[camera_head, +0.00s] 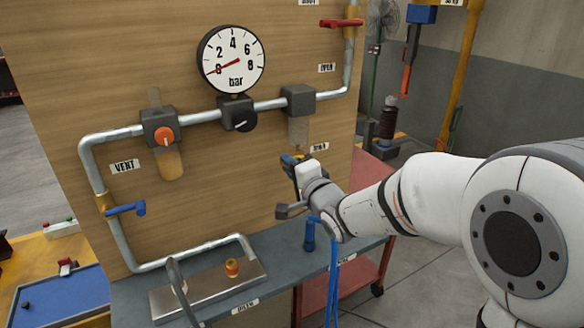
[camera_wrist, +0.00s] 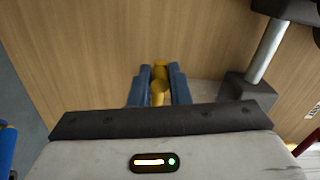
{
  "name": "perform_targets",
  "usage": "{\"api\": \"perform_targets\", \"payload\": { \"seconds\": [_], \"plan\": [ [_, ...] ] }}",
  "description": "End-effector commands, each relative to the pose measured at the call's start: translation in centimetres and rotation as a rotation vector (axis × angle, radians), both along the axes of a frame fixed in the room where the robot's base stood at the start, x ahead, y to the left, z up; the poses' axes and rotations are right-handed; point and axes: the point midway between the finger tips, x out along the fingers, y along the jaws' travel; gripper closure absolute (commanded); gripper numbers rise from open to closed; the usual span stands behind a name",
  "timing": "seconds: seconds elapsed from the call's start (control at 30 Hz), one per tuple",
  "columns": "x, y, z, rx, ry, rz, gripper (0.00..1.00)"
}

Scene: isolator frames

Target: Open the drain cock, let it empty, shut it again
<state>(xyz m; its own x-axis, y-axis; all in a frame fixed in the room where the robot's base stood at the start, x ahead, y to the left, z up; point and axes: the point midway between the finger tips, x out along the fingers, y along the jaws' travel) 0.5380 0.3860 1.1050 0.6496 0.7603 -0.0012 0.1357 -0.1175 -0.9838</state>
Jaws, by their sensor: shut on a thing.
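My gripper (camera_head: 293,162) is at the board, below the grey block at the right end of the middle pipe. In the wrist view, its two blue fingers (camera_wrist: 159,86) are shut on a small yellow handle (camera_wrist: 158,92), which I take to be the drain cock. In the head view my gripper mostly hides this part. A small label (camera_head: 319,147) sits just right of it, too small to read surely. The outlet and any flow are not visible. The round bar gauge (camera_head: 232,60) has its red needle near 0.
An orange-marked knob (camera_head: 164,137) and a black knob (camera_head: 240,121) are on the pipe left of my gripper. A blue vent lever (camera_head: 127,209) is far left, a red handle (camera_head: 341,22) top right. A metal tray (camera_head: 205,290) and a blue upright part (camera_head: 309,235) are below.

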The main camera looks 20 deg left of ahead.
Motion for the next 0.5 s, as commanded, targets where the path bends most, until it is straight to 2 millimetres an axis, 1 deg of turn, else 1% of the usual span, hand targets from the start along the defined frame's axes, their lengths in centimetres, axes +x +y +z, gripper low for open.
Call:
{"api": "perform_targets", "payload": {
  "seconds": [0.03,0.07,0.1,0.3,0.33,0.5],
  "plan": [
    [0.1,0.06,0.65,0.009,-0.012,0.0,1.0],
    [0.1,0.06,0.65,0.009,-0.012,0.0,1.0],
    [0.1,0.05,0.65,0.009,-0.012,0.0,0.81],
    [0.06,0.04,0.42,0.006,-0.008,0.0,0.65],
    [0.06,0.03,0.38,0.005,-0.007,-0.001,0.62],
    [0.03,0.03,0.24,0.003,-0.005,0.0,0.62]
  ]
}}
